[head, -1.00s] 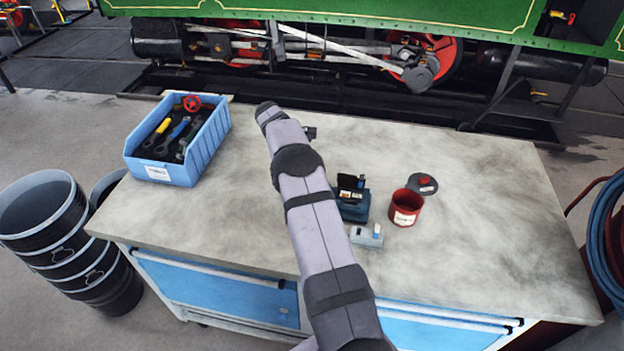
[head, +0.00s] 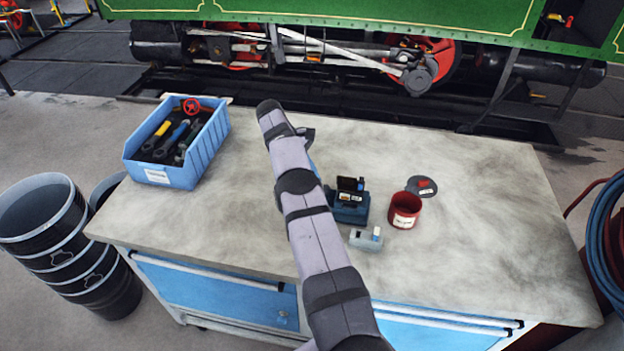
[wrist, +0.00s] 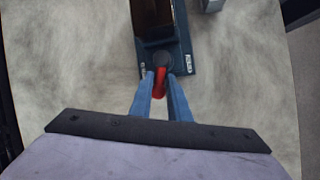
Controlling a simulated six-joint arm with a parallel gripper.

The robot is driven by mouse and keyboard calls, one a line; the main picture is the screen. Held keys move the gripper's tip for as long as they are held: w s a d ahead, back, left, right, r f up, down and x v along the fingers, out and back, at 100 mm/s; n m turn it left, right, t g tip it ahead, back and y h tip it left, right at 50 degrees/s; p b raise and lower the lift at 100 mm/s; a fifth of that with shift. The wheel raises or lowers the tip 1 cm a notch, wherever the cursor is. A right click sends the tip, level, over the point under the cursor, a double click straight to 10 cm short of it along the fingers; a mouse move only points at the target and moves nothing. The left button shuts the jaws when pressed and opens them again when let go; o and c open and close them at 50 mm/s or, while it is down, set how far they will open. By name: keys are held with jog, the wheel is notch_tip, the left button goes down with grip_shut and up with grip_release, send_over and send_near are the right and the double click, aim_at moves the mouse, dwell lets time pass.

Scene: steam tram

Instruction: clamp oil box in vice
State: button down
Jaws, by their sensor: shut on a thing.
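The dark blue vice (head: 349,209) stands on the bench right of my arm. A dark box (head: 351,185), seemingly the oil box, sits upright at its jaws; in the wrist view its brownish body (wrist: 153,14) shows at the top edge, cut off. In the wrist view the vice (wrist: 183,60) has a round dark screw end facing me. My gripper (wrist: 160,88) is shut on the red vice handle (wrist: 160,80), just below that end. Whether the jaws press the box cannot be told. In the head view my arm hides most of my gripper.
A red tin (head: 404,211) and a dark round lid (head: 421,187) are right of the vice. A small grey item (head: 365,239) lies in front. A blue tool bin (head: 170,172) stands at left. The bench's right side is clear.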

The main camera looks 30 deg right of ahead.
jog(key=shift+w, duration=0.15)
jog(key=c, duration=1.7)
grip_release()
jog(key=shift+c, duration=0.2)
jog(key=shift+r, duration=0.45)
notch_tip(320, 180, up, 7)
jog(key=p, duration=0.3)
jog(key=shift+f, duration=0.2)
jog(key=shift+r+p, duration=1.25)
jog(key=shift+p, duration=0.2)
